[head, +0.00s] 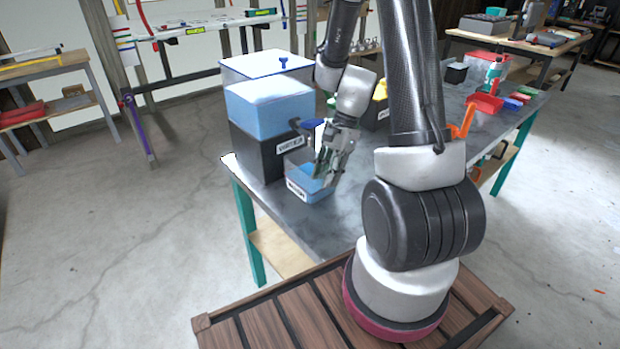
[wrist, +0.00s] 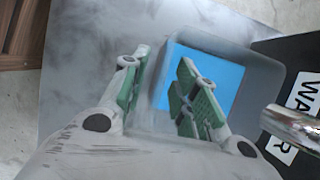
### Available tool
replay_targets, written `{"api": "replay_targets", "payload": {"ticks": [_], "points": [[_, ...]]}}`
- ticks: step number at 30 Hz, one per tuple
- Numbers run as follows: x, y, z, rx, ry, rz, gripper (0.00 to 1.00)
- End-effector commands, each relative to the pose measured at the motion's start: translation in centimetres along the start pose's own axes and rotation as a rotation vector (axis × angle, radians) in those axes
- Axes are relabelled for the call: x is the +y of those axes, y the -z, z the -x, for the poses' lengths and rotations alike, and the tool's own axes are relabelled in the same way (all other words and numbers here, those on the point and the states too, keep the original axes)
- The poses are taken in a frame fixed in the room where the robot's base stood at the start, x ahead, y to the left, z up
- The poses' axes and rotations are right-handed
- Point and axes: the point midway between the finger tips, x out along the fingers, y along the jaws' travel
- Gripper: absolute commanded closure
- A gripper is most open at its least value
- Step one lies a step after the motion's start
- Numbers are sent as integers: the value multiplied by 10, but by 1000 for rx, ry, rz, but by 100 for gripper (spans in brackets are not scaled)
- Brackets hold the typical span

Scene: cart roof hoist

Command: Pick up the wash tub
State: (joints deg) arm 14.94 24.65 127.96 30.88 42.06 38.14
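The wash tub (head: 300,190) is a small grey open box with blue inside and a white label on its front. It stands on the grey table beside a dark water box. In the wrist view the tub's rim (wrist: 266,75) surrounds the blue inside. My gripper (head: 325,176) points down at the tub's right side. In the wrist view my gripper (wrist: 162,62) is open, one finger outside the tub's near wall and the other over the blue inside. The wall lies between the fingers, with no clear contact. Part of the tub is hidden behind the fingers.
The water box (head: 258,150), dark below and blue above, stands close behind the tub. Its metal spout (wrist: 293,128) juts out near my right finger. A white box (head: 265,64) stands behind. A red scoop (head: 485,103) and small coloured trays lie further right. The table surface (head: 345,215) right of the tub is clear.

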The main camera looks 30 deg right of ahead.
Motion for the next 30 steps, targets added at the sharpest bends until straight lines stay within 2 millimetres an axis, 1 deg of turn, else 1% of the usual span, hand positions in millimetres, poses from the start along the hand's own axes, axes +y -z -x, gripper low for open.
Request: {"api": "replay_targets", "payload": {"ticks": [1, 3, 10, 11, 15, 16, 30], "points": [[0, 0, -7, -2, -2, -1, 71], [0, 0, -12, 0, -1, 0, 71], [0, 0, -15, 0, 0, 1, 71], [0, 0, -15, 0, 0, 1, 72], [0, 0, -14, 0, 0, 1, 98], [0, 0, -14, 0, 0, 1, 100], [0, 0, -14, 1, 1, 1, 100]]}}
